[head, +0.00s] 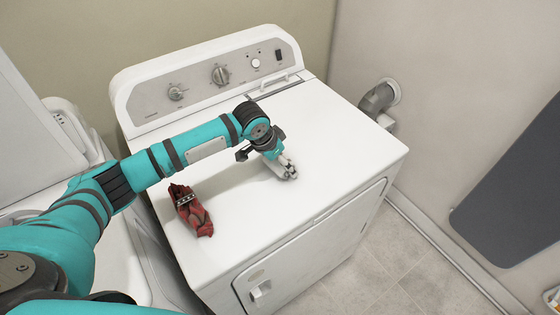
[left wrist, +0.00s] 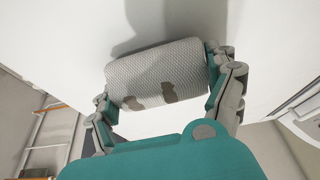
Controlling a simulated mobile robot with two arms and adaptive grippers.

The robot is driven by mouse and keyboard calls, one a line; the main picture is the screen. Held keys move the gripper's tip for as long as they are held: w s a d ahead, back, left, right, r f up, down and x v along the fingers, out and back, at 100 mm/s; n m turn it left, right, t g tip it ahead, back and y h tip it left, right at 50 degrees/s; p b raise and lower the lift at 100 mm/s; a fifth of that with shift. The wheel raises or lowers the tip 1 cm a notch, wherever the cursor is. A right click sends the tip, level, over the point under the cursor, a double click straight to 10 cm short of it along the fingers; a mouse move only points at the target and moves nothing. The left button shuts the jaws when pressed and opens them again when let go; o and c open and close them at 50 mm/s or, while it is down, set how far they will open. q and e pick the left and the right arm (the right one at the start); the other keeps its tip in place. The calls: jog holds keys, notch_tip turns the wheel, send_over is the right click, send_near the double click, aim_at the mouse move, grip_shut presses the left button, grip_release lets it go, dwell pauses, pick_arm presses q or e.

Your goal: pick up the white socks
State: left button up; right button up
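The white socks (left wrist: 160,72) are a rolled, light grey-white knitted bundle with dark brown patches, large in the left wrist view. My left gripper (head: 286,172) is low over the middle of the white dryer top (head: 335,125), pointing down. In the left wrist view its two fingers (left wrist: 165,92) press against the two ends of the roll, so it is shut on the socks. In the head view the socks are mostly hidden by the fingers. Whether they still touch the dryer top is hard to tell. My right gripper is not in view.
A red folded cloth bundle (head: 192,211) with a dark patterned band lies on the dryer top, left of my gripper. The control panel (head: 215,78) with knobs stands at the back. A grey vent pipe (head: 378,98) is at the right wall. The right part of the top is clear.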

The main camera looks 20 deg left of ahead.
pick_arm(q)
jog(key=c, duration=0.4)
jog(key=shift+r, duration=0.1)
